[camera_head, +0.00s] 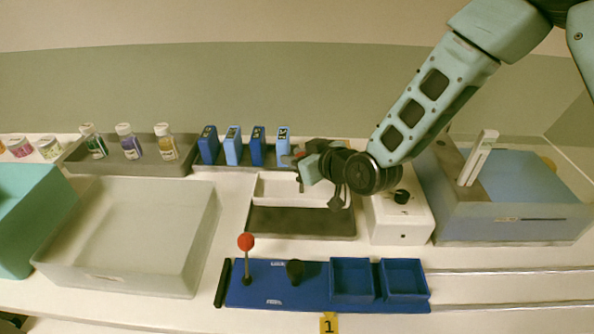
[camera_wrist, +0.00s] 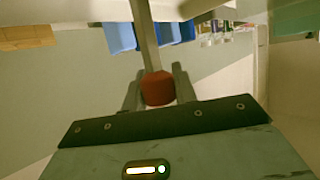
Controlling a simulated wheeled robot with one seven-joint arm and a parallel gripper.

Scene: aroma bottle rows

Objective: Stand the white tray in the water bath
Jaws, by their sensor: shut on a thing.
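A white tray (camera_head: 275,188) with low walls sits at the back of a dark shallow holder in the middle of the bench. My gripper (camera_head: 303,172) is at the tray's upper right part and hides some of it. In the wrist view my gripper (camera_wrist: 158,82) is shut on a reddish-brown grip (camera_wrist: 158,88) at the end of a grey bar. The bar runs up towards a pale edge, probably the tray's. I cannot tell whether the tray is lifted. The grey box with a blue surface at the right, probably the water bath (camera_head: 475,228), has an upright white device (camera_head: 478,158).
A white box with a black knob (camera_head: 402,197) stands between tray and bath. A large pale bin (camera_head: 120,275) is at left. In front, a blue panel (camera_head: 265,270) carries a red-topped lever (camera_head: 246,242).

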